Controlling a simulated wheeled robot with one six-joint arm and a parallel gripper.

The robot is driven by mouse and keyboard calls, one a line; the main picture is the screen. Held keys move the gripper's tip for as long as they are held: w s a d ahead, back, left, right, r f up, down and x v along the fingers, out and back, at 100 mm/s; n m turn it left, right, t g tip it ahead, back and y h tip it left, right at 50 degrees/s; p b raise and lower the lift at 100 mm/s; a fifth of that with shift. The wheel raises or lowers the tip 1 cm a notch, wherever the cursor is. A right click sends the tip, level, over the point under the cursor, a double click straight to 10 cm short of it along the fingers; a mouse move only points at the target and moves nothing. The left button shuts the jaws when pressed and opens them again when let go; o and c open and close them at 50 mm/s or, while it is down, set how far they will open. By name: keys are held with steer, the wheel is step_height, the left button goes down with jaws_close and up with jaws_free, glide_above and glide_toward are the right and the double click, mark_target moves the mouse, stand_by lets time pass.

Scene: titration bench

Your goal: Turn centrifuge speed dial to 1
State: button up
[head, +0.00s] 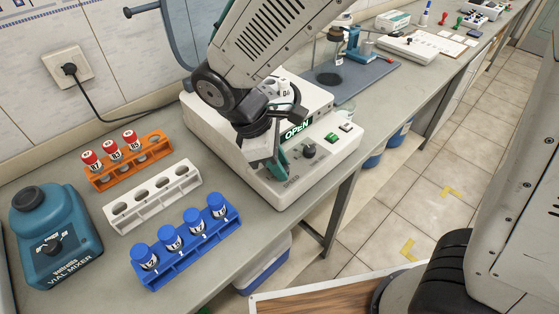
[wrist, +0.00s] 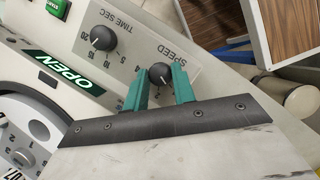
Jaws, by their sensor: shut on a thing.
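The pointer's setting is not clear, as the fingers cover part of the scale. In the head view my gripper (head: 272,168) is at the panel's near left end and the speed dial is hidden.
The black time dial (wrist: 103,38) and a green button (wrist: 54,8) share the panel. Orange (head: 130,165), white (head: 152,198) and blue (head: 190,247) vial racks and a vial mixer (head: 55,235) stand left of the centrifuge. The bench's front edge runs close by.

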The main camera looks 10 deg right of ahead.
mark_target(265, 174)
stand_by(0.3)
steer(key=o, duration=1)
steer(key=v, duration=0.7)
steer(key=shift+a+r, duration=0.2)
steer(key=shift+r, duration=0.15)
